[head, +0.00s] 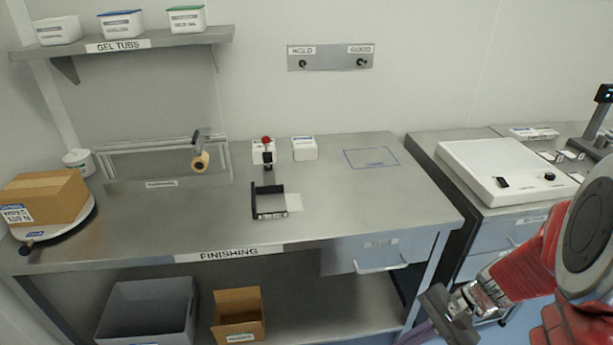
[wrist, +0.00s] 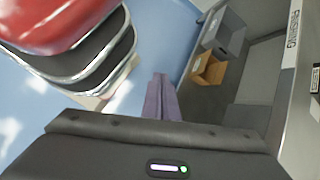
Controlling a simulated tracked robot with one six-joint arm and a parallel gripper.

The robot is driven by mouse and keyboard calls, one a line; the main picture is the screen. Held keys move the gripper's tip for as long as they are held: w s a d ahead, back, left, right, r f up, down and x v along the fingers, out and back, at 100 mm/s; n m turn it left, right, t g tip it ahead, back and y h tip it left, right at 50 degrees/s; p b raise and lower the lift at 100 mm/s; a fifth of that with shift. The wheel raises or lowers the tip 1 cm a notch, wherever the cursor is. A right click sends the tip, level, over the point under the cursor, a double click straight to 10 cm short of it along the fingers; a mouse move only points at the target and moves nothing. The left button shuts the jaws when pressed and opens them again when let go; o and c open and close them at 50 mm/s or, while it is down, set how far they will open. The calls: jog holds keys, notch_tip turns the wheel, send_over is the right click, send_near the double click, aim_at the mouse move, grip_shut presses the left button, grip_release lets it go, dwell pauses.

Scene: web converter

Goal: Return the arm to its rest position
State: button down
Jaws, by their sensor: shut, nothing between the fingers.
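My arm, red with grey joints, shows at the lower right of the head view. It hangs in front of the right end of the bench (head: 340,225), beside the drawer. My gripper (head: 416,337) is at the bottom edge of the head view, pointing down. In the wrist view my gripper (wrist: 160,79) shows its purple fingers close together, shut with nothing between them. The blue floor (wrist: 178,30) lies below the fingers.
The bench's drawer (head: 375,252) is near my gripper. A grey bin (head: 150,312) and a cardboard box (head: 239,318) stand on the lower shelf. A second counter with a white sealing unit (head: 500,170) is at the right, behind my arm. Open floor shows below.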

jog(key=s+a+r+n+t+h, duration=0.1)
jog(key=r+n+t+h, duration=0.1)
jog(key=r, duration=0.5)
jog(key=s+a+r+n+t+h, duration=0.1)
jog(key=a+r+n+t+h, duration=0.1)
jog(key=r+n, duration=0.3)
jog(key=s+a+r+n+t+h, duration=0.1)
jog(key=a+r+n+h, duration=0.1)
jog(key=r, duration=0.6)
jog(key=shift+s+r+n+t+h, duration=0.35)
jog(key=shift+n+h, duration=0.25)
jog(key=shift+n, duration=0.6)
jog(key=shift+a, duration=0.15)
